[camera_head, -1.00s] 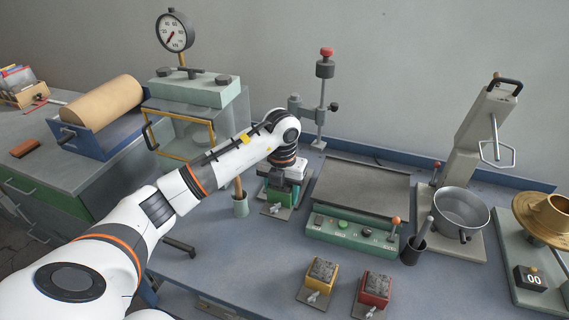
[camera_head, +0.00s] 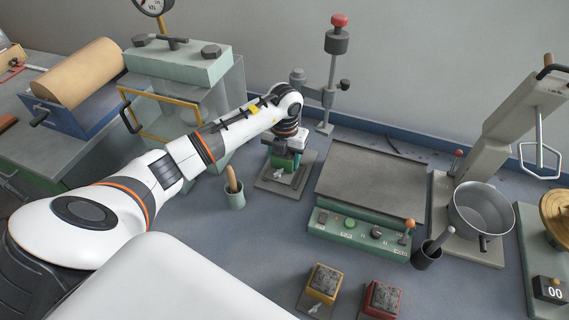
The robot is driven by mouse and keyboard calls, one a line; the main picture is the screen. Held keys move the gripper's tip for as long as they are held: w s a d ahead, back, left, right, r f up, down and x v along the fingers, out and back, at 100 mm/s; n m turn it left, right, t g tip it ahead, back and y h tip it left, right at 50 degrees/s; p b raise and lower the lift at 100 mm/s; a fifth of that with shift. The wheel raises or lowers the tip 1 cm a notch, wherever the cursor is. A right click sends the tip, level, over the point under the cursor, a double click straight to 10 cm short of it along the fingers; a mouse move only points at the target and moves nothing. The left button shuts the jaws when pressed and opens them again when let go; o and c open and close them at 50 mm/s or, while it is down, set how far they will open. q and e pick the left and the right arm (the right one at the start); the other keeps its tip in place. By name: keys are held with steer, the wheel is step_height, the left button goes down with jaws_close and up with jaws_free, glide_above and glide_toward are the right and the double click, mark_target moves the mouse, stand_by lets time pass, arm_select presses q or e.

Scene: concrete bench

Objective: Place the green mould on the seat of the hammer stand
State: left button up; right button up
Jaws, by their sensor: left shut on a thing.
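The green mould (camera_head: 275,163), with a light wing nut at its front, is mostly hidden behind my left gripper (camera_head: 290,151). The gripper is shut on it from above. The hammer stand (camera_head: 331,85) is a grey post with a red-topped hammer, just behind and right of the gripper. A dark flat plate (camera_head: 297,184) lies under the mould, in front of the post. I cannot tell whether the mould touches it or hangs just above, and the stand's seat is not clearly visible. My right gripper is out of view.
A green hotplate-like unit (camera_head: 370,185) stands close on the right. A cup with a wooden handle (camera_head: 234,196) stands close on the left. Yellow (camera_head: 325,281) and red (camera_head: 382,297) moulds sit in front. A glass-fronted press (camera_head: 185,75) is behind the arm.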

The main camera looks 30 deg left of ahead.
mark_target(285, 166)
arm_select(q)
step_height(285, 166, down, 3)
steer(key=shift+f, duration=0.15)
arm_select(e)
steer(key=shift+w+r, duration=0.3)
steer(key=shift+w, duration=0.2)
arm_select(q)
steer(key=shift+f, duration=0.1)
steer(key=o, duration=1.1)
steer(key=shift+f, duration=0.15)
steer(key=o, duration=0.5)
steer(key=shift+c, duration=0.2)
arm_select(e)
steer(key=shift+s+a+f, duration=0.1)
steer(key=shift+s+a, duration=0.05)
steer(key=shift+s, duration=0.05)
